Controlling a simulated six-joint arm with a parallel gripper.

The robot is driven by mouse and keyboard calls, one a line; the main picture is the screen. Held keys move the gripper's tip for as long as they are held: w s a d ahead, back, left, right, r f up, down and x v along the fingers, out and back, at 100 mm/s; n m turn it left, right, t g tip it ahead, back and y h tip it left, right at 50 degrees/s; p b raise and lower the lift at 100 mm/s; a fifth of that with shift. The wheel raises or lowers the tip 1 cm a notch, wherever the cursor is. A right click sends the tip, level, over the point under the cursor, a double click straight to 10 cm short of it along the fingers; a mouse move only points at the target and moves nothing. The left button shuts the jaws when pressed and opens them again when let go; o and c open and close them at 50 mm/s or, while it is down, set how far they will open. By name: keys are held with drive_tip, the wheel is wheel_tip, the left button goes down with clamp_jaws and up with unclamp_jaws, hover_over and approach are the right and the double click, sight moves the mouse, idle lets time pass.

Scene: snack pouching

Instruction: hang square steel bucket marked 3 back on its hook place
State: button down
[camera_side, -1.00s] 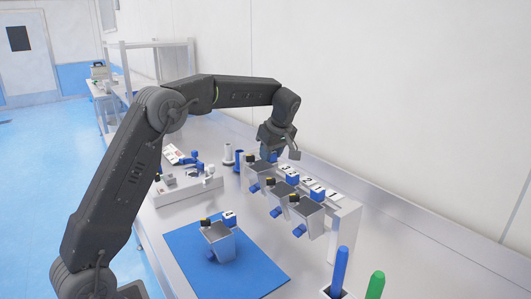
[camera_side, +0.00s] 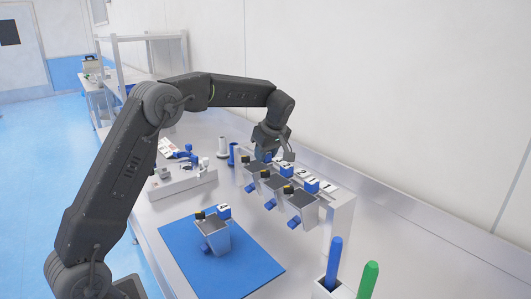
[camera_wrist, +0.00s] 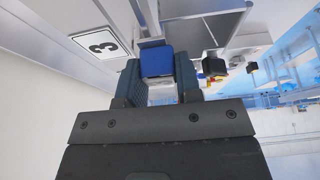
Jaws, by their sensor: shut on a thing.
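My gripper (camera_side: 268,152) is at the far left end of the bucket rack (camera_side: 345,205). In the wrist view my gripper (camera_wrist: 158,82) is shut on the blue grip block (camera_wrist: 157,61) of a square steel bucket (camera_side: 255,167). The bucket (camera_wrist: 205,8) shows partly beyond the fingers. It is upright in line with the rack's other buckets, beside the label 3 (camera_wrist: 95,42). The bucket's own number is not readable, and whether it rests on its hook is hidden.
Two similar buckets (camera_side: 276,182) (camera_side: 301,202) hang close beside it on the rack. Another bucket (camera_side: 213,237) stands on the blue mat (camera_side: 245,270). A white fixture (camera_side: 180,184) lies to the left. Blue (camera_side: 334,262) and green (camera_side: 368,280) handles stand at the front right. The wall is close behind.

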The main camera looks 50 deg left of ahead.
drive_tip(key=shift+f, duration=0.1)
idle(0.3)
drive_tip(key=c, duration=0.7)
unclamp_jaws()
drive_tip(key=shift+c, duration=0.2)
drive_tip(key=v, duration=1.3)
drive_tip(key=shift+r, duration=0.35)
drive_tip(key=shift+d, duration=0.1)
